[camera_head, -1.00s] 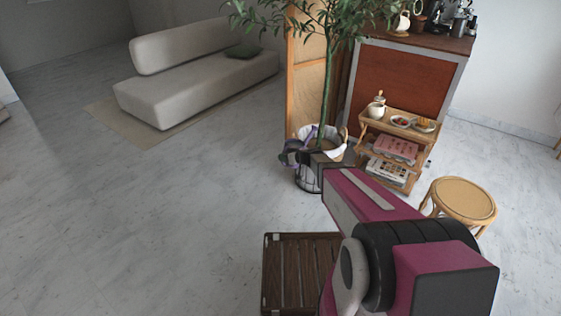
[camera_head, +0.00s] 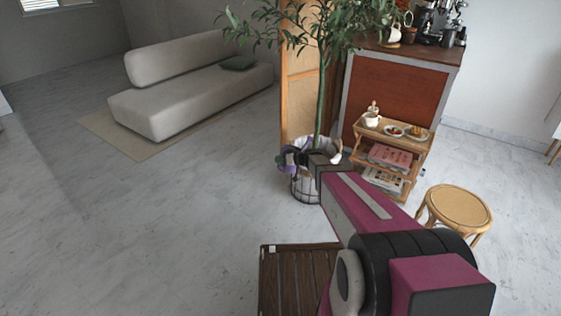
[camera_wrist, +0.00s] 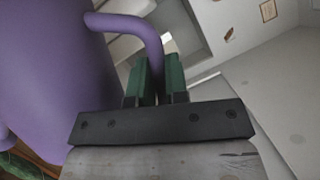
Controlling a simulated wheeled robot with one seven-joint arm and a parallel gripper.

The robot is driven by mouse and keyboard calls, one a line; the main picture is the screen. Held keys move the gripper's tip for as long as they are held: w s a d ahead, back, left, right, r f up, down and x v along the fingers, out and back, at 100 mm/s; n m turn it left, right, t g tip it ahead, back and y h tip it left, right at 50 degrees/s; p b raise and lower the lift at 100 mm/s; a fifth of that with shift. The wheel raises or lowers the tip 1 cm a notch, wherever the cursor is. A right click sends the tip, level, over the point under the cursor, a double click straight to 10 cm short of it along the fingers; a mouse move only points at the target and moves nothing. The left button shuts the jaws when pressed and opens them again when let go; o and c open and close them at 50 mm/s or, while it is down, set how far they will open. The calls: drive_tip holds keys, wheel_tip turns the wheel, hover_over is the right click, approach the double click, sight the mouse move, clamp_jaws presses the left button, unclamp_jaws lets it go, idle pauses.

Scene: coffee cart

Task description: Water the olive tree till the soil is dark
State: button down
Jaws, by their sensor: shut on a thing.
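The olive tree (camera_head: 321,95) stands in a pale basket-like pot (camera_head: 305,188) in the middle of the head view. My gripper (camera_wrist: 157,78) is shut on the curved handle of a purple watering can (camera_wrist: 55,60), which fills the left of the wrist view. In the head view the purple can (camera_head: 289,157) is small and partly hidden, at the pot's rim beside the trunk. My arm covers the pot's right side. The soil is too small and too covered to judge its colour, and no water can be made out.
A wooden shelf cart (camera_head: 409,150) with dishes and books stands right of the pot, before a brown-panelled counter (camera_head: 395,90). A round rattan stool (camera_head: 459,206) is at right and a slatted wooden piece (camera_head: 290,280) in front. Floor at left is open before a sofa (camera_head: 190,95).

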sight(282, 152)
drive_tip(key=shift+r, duration=0.1)
drive_tip(key=shift+w+d+r+m, duration=0.15)
drive_tip(key=shift+r+m, duration=0.25)
drive_tip(key=shift+r, duration=1)
drive_tip(key=shift+w+d+r+y, duration=0.1)
drive_tip(key=shift+r+y, duration=0.05)
drive_tip(key=shift+r, duration=0.2)
drive_tip(key=shift+w+d+r+y, duration=0.1)
drive_tip(key=shift+r+y, duration=0.05)
drive_tip(key=shift+r, duration=0.2)
drive_tip(key=shift+w+d+r+m+g, duration=0.15)
drive_tip(key=shift+r+m+g, duration=0.2)
drive_tip(key=shift+r, duration=0.45)
